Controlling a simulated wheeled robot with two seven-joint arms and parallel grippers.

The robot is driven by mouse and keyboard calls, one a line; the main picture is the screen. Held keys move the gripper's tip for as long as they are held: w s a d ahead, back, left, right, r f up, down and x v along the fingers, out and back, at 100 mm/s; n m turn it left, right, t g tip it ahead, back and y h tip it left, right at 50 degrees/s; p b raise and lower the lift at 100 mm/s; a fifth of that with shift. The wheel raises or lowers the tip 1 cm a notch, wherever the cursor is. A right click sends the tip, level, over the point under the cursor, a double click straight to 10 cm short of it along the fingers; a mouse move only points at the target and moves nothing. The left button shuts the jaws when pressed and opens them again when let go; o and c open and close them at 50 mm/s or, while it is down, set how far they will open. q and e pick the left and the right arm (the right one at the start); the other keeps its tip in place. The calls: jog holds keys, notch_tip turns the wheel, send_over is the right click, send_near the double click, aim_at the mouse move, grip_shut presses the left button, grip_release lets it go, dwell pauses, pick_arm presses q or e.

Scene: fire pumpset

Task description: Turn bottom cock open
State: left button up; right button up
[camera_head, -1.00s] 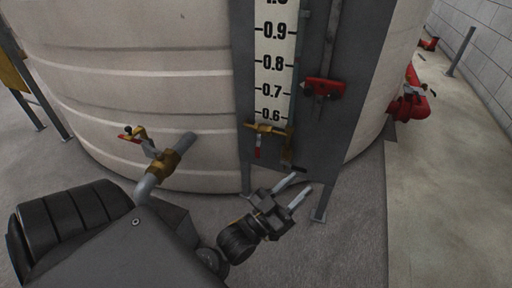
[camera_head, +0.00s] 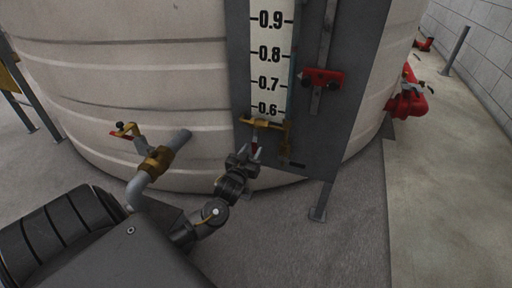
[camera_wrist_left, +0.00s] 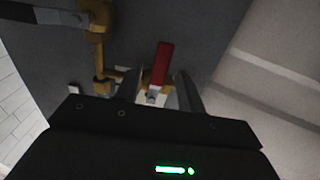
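The bottom cock (camera_head: 264,123) is a brass fitting at the foot of the level gauge, just below the 0.6 mark. Its red lever (camera_wrist_left: 161,62) shows clearly in the wrist view. In the head view the lever is mostly hidden behind my gripper. My left gripper (camera_head: 251,152) is just below the cock. In the wrist view its two fingers (camera_wrist_left: 157,88) are apart, with the lever's red part between and beyond them. I see no firm contact with the lever. My right gripper is not in view.
The numbered gauge board (camera_head: 269,60) runs up the grey panel on the tank (camera_head: 130,75). A red slider (camera_head: 322,79) is on the panel's right. A brass valve with a pipe (camera_head: 155,160) sticks out at left. Open floor (camera_head: 345,235) lies in front.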

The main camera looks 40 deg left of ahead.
aim_at(254, 147)
pick_arm(q)
jog(key=shift+b+x, duration=0.55)
jog(key=shift+x, duration=1.75)
grip_shut()
